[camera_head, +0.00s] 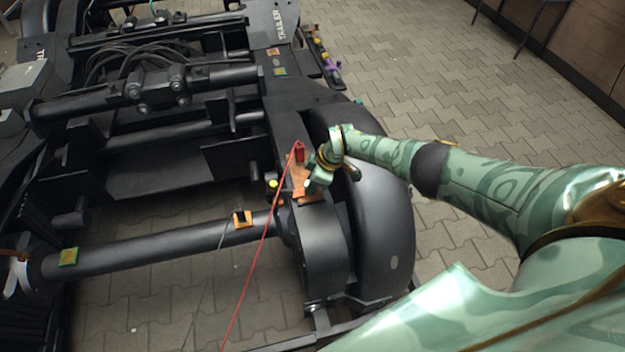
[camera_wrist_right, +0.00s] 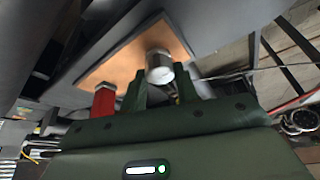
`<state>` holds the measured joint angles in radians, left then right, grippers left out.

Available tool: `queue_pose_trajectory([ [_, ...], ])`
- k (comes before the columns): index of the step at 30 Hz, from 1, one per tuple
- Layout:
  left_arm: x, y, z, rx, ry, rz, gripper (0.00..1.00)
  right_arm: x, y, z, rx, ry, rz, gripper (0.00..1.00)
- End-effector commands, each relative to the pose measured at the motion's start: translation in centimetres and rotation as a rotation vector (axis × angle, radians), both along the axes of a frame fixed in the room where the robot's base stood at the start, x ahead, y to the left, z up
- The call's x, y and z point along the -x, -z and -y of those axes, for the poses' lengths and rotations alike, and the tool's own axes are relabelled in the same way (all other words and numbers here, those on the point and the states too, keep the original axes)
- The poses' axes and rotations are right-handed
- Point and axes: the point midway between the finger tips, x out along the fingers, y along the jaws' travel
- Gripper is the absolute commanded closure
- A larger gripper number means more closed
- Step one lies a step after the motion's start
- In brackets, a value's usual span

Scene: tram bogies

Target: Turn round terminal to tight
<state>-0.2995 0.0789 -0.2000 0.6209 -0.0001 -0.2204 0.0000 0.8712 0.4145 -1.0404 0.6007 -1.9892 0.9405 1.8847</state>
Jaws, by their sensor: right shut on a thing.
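The round terminal (camera_wrist_right: 159,65) is a short silver cylinder on a copper-coloured plate (camera_wrist_right: 128,62) in the right wrist view. My right gripper (camera_wrist_right: 162,80) has one dark green finger on each side of it and is shut on it. In the head view my right gripper (camera_head: 313,181) is at the copper-coloured plate (camera_head: 305,198) on the black bogie frame, and it hides most of the terminal. A red terminal (camera_head: 299,153) with a red cable stands beside the gripper; it also shows in the right wrist view (camera_wrist_right: 104,101). My left gripper is not in view.
A large black wheel (camera_head: 385,215) lies just right of the plate. The red cable (camera_head: 251,276) hangs down across the axle (camera_head: 150,249). A yellow-tipped part (camera_head: 273,184) sits left of the plate. Paved floor (camera_head: 455,100) is open to the right.

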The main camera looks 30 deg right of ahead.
Motion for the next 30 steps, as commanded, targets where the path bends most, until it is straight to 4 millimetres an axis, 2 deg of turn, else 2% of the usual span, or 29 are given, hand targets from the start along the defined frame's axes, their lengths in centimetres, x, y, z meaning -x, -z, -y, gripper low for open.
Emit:
queue_pose_trajectory([
  [6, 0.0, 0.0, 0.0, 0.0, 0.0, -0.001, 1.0, 0.0, 0.0, 0.0, -0.001, 0.002, 0.0, 0.93],
  [7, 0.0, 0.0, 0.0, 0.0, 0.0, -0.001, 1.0, 0.0, 0.0, 0.0, -0.001, 0.002, 0.0, 0.64],
  [9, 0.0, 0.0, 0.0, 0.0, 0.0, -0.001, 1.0, 0.0, 0.0, 0.0, -0.001, 0.002, 0.0, 0.48],
  [17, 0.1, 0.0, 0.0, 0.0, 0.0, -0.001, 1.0, 0.0, -0.1, 0.0, 0.0, 0.0, 0.0, 0.48],
  [20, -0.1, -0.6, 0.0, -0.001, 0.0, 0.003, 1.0, 0.1, -0.8, 0.2, 0.0, 0.0, 0.001, 0.48],
  [23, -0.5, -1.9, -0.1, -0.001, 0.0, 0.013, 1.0, 0.4, -2.5, 0.6, 0.001, -0.001, 0.004, 0.48],
  [30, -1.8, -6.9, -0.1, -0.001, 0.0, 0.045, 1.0, 1.8, -8.8, 2.6, 0.001, 0.0, 0.006, 0.48],
])
